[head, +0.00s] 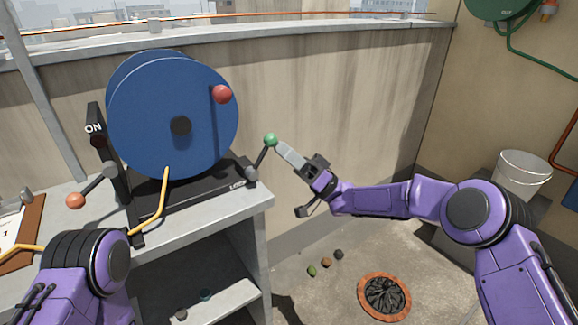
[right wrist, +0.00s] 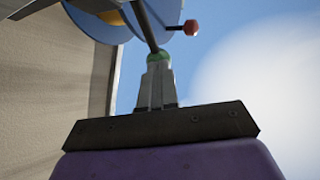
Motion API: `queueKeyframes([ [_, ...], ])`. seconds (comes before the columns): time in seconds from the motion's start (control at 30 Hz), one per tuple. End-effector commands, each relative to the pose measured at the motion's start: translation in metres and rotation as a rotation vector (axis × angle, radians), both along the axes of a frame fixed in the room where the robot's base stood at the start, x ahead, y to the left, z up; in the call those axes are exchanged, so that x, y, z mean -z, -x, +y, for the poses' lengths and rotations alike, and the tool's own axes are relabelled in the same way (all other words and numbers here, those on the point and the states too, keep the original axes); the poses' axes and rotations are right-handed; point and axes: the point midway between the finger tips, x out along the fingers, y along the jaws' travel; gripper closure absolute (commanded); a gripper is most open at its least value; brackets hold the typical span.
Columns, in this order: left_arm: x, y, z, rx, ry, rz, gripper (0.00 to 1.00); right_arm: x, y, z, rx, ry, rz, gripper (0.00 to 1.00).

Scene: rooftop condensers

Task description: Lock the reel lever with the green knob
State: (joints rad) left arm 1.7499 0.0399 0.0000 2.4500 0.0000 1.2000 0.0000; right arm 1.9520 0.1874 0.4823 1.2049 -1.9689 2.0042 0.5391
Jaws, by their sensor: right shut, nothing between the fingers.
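The blue cable reel (head: 160,120) stands on a black base on the grey bench. Its lock lever (head: 262,156) rises from the base's right end, tilted up and to the right, and ends in a green knob (head: 270,139). White lettering, apparently LOCK, is on the base beside the lever's foot. My right gripper (head: 281,147) is shut and empty, its fingertips at the right side of the green knob. In the right wrist view the closed fingertips (right wrist: 158,70) meet the green knob (right wrist: 158,57); whether they press on it I cannot tell. My left gripper is out of view.
A red crank knob (head: 222,94) is on the reel's face. An orange-knobbed lever (head: 76,200) and an ON plate (head: 94,128) stand left of the reel. The parapet wall (head: 340,100) runs behind. A floor drain (head: 384,296) and a white bucket (head: 522,174) are at right.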

Motion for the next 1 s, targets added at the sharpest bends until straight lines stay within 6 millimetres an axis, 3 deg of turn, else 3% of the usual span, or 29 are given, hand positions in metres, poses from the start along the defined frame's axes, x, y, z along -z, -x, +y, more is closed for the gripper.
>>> queueKeyframes([
  [0.27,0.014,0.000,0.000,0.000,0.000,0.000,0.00,-0.019,0.007,0.012,-0.001,0.227,-0.134,1.00],
  [0.6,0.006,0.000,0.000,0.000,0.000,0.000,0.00,-0.036,0.015,0.027,-0.002,0.450,-0.260,1.00],
  [1.0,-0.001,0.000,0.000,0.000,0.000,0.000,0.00,-0.040,0.020,0.035,-0.001,0.571,-0.329,1.00],
])
